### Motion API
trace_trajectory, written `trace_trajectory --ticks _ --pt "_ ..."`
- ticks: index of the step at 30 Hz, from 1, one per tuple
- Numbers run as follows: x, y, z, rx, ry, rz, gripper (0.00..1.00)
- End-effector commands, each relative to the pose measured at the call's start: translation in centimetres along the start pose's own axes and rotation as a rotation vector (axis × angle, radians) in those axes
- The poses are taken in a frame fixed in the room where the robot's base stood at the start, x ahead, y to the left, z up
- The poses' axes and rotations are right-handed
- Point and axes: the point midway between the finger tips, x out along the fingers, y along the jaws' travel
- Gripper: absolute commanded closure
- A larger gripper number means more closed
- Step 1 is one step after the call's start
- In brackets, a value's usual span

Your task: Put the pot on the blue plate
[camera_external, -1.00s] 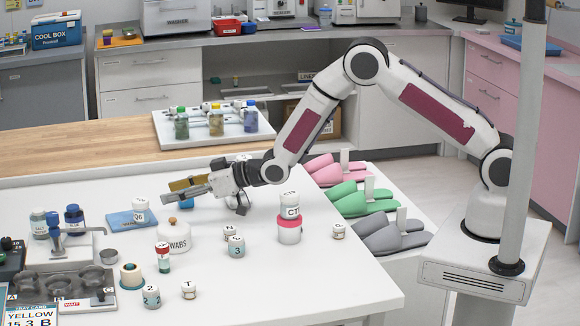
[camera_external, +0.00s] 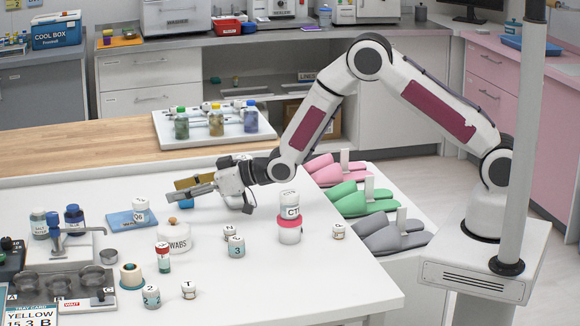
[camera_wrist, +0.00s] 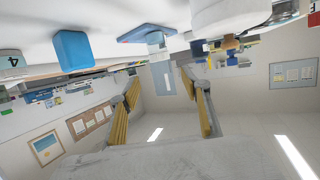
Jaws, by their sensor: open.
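A round white pot with a lid, lettered "WABS" where visible (camera_external: 174,238), stands upright on the white table. It is in front of my gripper (camera_external: 175,190) and not between the fingers. Its white side also shows large at the top of the wrist view (camera_wrist: 230,12). The plate also shows in the wrist view (camera_wrist: 130,38). My gripper is open and empty, held low above the table; both fingers show in the wrist view (camera_wrist: 165,105).
A blue block (camera_wrist: 73,50) stands near the gripper, mostly hidden behind it outside. A stand (camera_external: 62,248) is at left. The front right table is clear.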

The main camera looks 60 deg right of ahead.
Motion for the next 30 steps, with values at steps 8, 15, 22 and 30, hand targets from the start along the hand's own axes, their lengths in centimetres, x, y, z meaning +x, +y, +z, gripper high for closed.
trace_trajectory --ticks 8,15,22,30 --pt "-0.2 0.2 -0.3 0.000 -0.005 0.004 0.53" --pt "-2.1 1.6 -2.5 0.003 -0.038 0.029 0.53" --pt "-5.8 3.7 -5.5 0.010 -0.101 0.070 0.53" --pt "-11.1 5.8 -8.2 0.024 -0.181 0.117 0.53"
